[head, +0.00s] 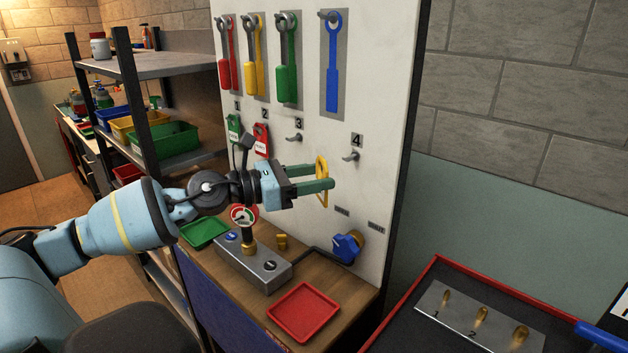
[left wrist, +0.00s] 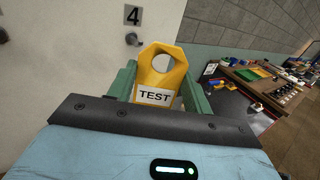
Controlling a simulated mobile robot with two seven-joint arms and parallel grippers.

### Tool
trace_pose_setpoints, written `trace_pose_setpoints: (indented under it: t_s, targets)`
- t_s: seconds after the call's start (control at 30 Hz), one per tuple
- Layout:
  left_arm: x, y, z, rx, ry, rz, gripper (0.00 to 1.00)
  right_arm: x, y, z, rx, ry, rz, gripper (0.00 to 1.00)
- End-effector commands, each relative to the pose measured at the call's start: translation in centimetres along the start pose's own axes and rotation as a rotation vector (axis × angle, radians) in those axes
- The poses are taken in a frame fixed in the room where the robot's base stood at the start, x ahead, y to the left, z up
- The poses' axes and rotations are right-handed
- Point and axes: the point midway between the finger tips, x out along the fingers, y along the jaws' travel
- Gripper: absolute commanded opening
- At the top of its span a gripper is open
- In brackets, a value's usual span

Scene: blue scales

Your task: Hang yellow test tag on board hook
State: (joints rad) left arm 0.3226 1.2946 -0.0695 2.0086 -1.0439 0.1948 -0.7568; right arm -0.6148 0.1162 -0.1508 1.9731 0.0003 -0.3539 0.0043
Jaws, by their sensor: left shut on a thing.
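The yellow test tag (head: 322,168) is held between the green fingers of my left gripper (head: 320,178), in front of the white board (head: 385,110). In the left wrist view the tag (left wrist: 176,78) stands upright with its hole at the top and its TEST label facing the camera. My left gripper (left wrist: 160,88) is shut on its lower part. The hook under number 4 (head: 350,156) is empty, just right of and above the tag. In the left wrist view this hook (left wrist: 132,39) is up and left of the tag. The hook under number 3 (head: 294,138) is empty. My right gripper is not in view.
A green tag (head: 234,127) and a red tag (head: 261,140) hang on the board at left. Coloured wrenches hang above. Below are a gauge (head: 244,215), a blue valve knob (head: 347,246) and a red tray (head: 304,312). A shelf (head: 150,65) stands at left.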

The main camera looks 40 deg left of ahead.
Motion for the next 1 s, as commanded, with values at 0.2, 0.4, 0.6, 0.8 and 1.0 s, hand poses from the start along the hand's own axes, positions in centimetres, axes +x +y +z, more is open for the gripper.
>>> trace_pose_setpoints:
  t_s: [0.2, 0.4, 0.6, 0.8, 1.0]
  targets:
    - [0.6, 0.4, -0.2, -0.001, -0.001, 0.001, 0.29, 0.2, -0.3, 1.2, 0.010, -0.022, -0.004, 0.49]
    - [1.5, 0.9, -0.1, 0.000, -0.003, 0.001, 0.29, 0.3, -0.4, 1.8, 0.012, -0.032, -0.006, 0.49]
    - [2.4, 1.4, -0.2, 0.001, -0.002, 0.001, 0.29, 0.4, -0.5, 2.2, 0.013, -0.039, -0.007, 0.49]
    - [3.2, 1.9, -0.1, -0.001, -0.005, 0.002, 0.29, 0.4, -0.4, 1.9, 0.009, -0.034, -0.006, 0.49]
    - [4.2, 2.3, -0.1, 0.001, -0.005, 0.001, 0.29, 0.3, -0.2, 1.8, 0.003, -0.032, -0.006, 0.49]
